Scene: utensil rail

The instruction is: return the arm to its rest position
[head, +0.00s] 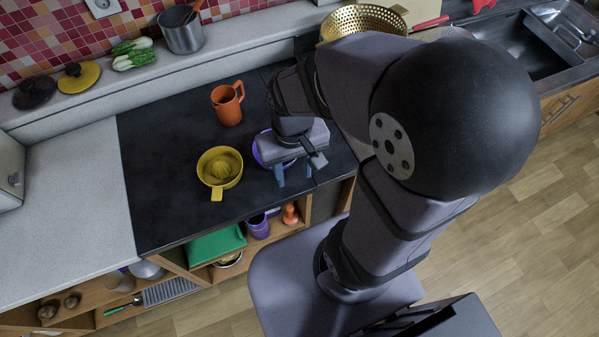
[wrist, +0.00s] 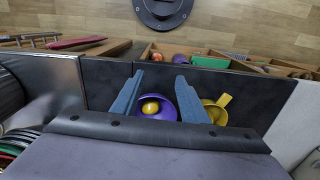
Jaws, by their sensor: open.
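My gripper (head: 294,172) is over the dark counter section, pointing down, with its two blue-grey fingers apart. In the wrist view my gripper (wrist: 158,95) is open, with nothing held between the fingers. A purple bowl (wrist: 171,101) with a yellow round thing (wrist: 150,108) in it shows between and beyond the fingers. In the head view the purple bowl (head: 262,152) is mostly hidden by my gripper.
A yellow juicer-like bowl (head: 219,167) with a handle and an orange mug (head: 228,103) stand left of my gripper. A brass colander (head: 362,20), a saucepan (head: 182,30) and leafy vegetables (head: 133,53) are on the back ledge. The pale counter (head: 75,190) at left is clear.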

